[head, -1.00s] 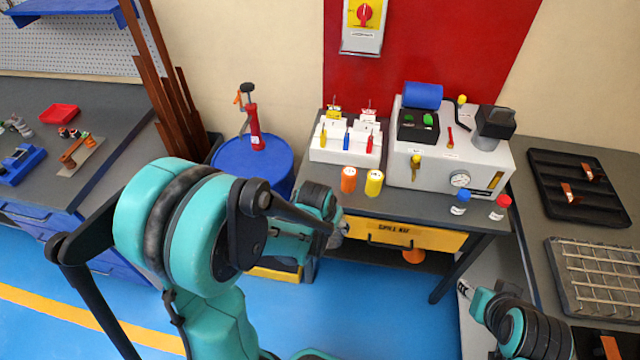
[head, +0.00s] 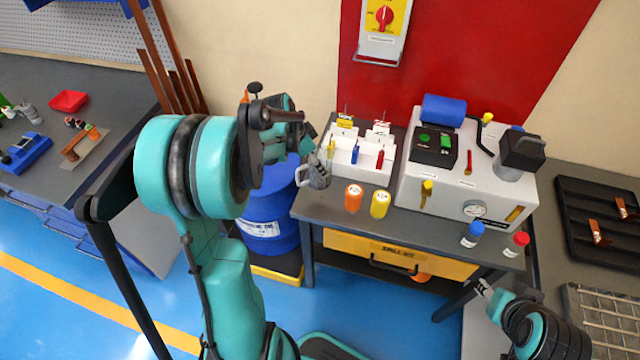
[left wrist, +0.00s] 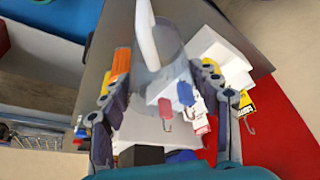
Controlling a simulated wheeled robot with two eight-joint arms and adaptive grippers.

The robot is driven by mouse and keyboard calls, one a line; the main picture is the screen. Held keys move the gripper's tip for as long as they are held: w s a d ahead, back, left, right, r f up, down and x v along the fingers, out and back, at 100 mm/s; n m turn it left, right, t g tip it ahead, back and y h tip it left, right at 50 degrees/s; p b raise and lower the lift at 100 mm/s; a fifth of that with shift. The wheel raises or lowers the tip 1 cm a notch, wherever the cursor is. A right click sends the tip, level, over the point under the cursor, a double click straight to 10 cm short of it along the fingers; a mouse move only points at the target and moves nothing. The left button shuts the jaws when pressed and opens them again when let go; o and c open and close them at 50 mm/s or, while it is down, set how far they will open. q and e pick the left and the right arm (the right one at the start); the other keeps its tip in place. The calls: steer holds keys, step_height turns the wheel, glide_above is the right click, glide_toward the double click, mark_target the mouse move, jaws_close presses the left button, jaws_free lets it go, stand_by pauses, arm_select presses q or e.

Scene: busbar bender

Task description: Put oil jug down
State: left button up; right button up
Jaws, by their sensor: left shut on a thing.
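The oil jug is a clear greyish vessel with a white handle (head: 318,174). In the head view it is at the left edge of the grey bench (head: 335,212), left of the orange bottle (head: 353,198). My left gripper (head: 312,152) is shut on the jug. In the left wrist view the see-through jug (left wrist: 158,52) sits between the two fingers (left wrist: 165,68), its handle toward the top. I cannot tell whether its base touches the bench. My right gripper (head: 484,288) is low at the right, its jaws too small to read.
A yellow bottle (head: 380,204) stands by the orange one. A white holder (head: 352,165) with colored tools is behind them. A grey-white machine (head: 455,180) fills the bench's right part. A blue drum (head: 268,215) stands left of the bench. Bare bench lies before the bottles.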

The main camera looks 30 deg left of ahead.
mark_target(316, 178)
arm_select(q)
step_height(316, 178, down, 8)
steer(key=shift+r+b, duration=0.1)
steer(key=shift+b, duration=1.05)
steer(key=shift+r, duration=0.1)
steer(key=o, duration=1.8)
